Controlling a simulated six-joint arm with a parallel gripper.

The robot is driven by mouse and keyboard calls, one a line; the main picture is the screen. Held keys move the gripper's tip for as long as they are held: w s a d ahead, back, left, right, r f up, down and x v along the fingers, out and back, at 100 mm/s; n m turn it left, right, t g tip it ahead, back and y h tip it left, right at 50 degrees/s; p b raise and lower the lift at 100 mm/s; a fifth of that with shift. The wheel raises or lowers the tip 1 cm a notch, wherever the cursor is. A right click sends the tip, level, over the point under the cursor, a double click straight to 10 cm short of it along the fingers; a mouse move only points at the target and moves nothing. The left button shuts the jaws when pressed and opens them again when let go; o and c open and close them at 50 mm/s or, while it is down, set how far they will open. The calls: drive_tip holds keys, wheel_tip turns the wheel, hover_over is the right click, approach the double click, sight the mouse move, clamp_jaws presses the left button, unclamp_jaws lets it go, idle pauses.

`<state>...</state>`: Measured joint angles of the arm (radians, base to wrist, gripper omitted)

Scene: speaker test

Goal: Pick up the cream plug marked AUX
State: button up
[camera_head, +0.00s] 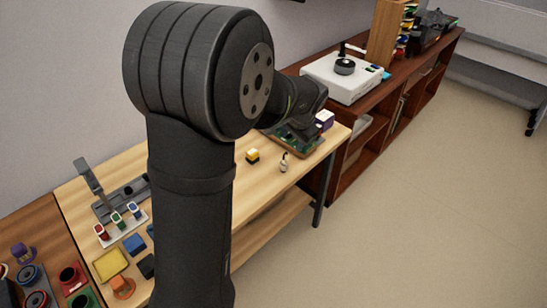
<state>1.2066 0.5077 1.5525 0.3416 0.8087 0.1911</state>
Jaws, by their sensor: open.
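A small cream-coloured piece with a dark part (284,163) stands near the right edge of the wooden table (265,185). It may be the cream plug, but it is too small for any AUX marking to be read. My gripper (302,128) is at the table's far right end, above and beyond this piece and apart from it. It is open, its fingers small and dark against a green board (284,141). My own arm hides much of the table's middle.
A yellow-and-black block (252,156) sits left of the cream piece. A white-and-purple block (325,118) is near my gripper. A white turntable-like device (344,77) stands on the brown shelf behind. Several coloured parts and a grey stand (90,177) crowd the near left.

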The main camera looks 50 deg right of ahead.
sight(283, 159)
drive_tip(key=w+d+g+y, duration=0.2)
drive_tip(key=w+d+g, duration=0.15)
drive_tip(key=w, duration=0.25)
drive_tip(key=shift+n, duration=0.3)
drive_tip(key=f, duration=1.8)
drive_tip(key=shift+w+a, duration=0.15)
drive_tip(key=shift+w, duration=0.05)
clamp_jaws()
drive_tip(key=shift+r, duration=0.1)
